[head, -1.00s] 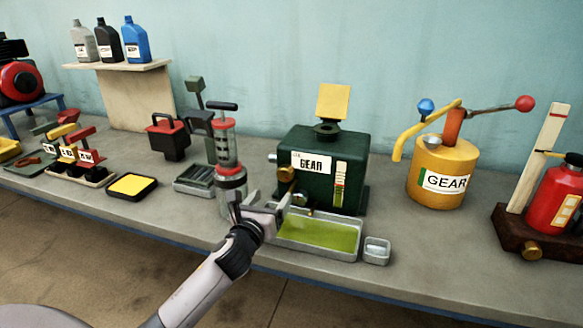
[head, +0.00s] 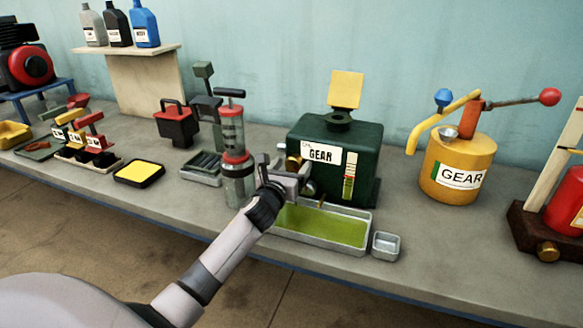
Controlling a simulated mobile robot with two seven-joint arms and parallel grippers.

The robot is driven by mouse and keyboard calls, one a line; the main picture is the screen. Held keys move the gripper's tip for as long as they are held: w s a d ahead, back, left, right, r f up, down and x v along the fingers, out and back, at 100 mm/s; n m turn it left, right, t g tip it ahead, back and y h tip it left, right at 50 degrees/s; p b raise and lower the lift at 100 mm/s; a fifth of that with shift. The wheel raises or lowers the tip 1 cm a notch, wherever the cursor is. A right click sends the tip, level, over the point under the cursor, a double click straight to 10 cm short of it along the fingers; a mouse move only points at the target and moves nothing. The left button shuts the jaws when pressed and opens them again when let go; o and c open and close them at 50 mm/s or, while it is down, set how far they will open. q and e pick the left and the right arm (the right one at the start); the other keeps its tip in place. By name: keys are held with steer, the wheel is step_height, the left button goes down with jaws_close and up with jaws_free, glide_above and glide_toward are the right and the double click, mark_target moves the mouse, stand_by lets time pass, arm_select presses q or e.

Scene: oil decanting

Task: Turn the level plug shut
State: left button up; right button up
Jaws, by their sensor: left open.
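The dark green gear case (head: 360,150) stands on the bench with its yellow flap lid (head: 346,89) raised. A brass plug (head: 293,163) shows on its front left side; I cannot tell if this is the level plug. A smaller brass piece (head: 320,201) sits lower, above the tray. My left gripper (head: 284,168) is open right in front of the brass plug and partly hides it. I cannot tell whether the fingers touch it. A metal tray (head: 357,246) with yellow-green oil lies below the case. My right gripper is not in view.
A hand pump (head: 232,135) with a red band stands close to the left of my gripper. A small metal dish (head: 386,246) is right of the tray. A yellow gear can (head: 457,165) with a crank stands further right. Bare bench lies between the case and the can.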

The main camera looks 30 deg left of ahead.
arm_select(q)
steer(key=shift+w, duration=0.2)
steer(key=c, duration=1.1)
steer(key=shift+o, duration=0.2)
